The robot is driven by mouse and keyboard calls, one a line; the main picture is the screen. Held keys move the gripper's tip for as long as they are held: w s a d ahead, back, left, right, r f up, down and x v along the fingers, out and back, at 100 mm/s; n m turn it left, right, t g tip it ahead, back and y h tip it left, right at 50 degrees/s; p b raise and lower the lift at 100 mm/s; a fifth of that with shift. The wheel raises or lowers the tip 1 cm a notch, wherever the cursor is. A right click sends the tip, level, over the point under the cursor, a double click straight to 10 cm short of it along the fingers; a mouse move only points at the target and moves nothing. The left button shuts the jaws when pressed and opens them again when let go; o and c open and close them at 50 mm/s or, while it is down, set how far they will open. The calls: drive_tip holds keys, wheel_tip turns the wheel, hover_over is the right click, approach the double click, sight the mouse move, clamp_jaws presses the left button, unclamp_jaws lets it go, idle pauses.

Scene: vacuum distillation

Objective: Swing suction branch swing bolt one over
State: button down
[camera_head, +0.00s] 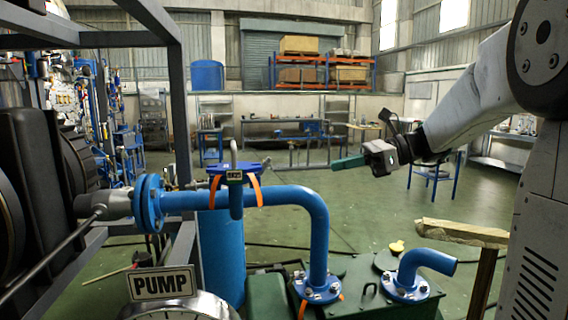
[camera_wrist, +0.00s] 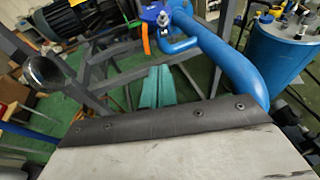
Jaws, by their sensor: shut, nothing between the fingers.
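I cannot tell which part is swing bolt one. In the wrist view the pipe (camera_wrist: 225,62) and the fitting (camera_wrist: 155,14) show at the top. My gripper (camera_head: 348,162), with teal fingers, is shut and empty, in the air right of the pipe. Its fingers show in the wrist view (camera_wrist: 157,88).
A short blue elbow pipe (camera_head: 428,262) stands to the right. A wooden-topped post (camera_head: 462,233) is beside it. A grey frame (camera_head: 180,120) and a PUMP sign (camera_head: 163,284) are at left. Open green floor lies behind the pipework.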

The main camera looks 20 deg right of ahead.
drive_tip(key=m, duration=0.2)
approach(263, 168)
wheel_tip(263, 168, down, 3)
drive_tip(key=shift+m, duration=0.4)
drive_tip(key=w+a, duration=0.1)
drive_tip(key=a+r, duration=0.1)
drive_tip(key=w+a, duration=0.1)
drive_tip(key=a, duration=0.1)
drive_tip(key=shift+w+r, duration=0.3)
drive_tip(key=shift+r, duration=0.1)
drive_tip(key=shift+r, duration=0.1)
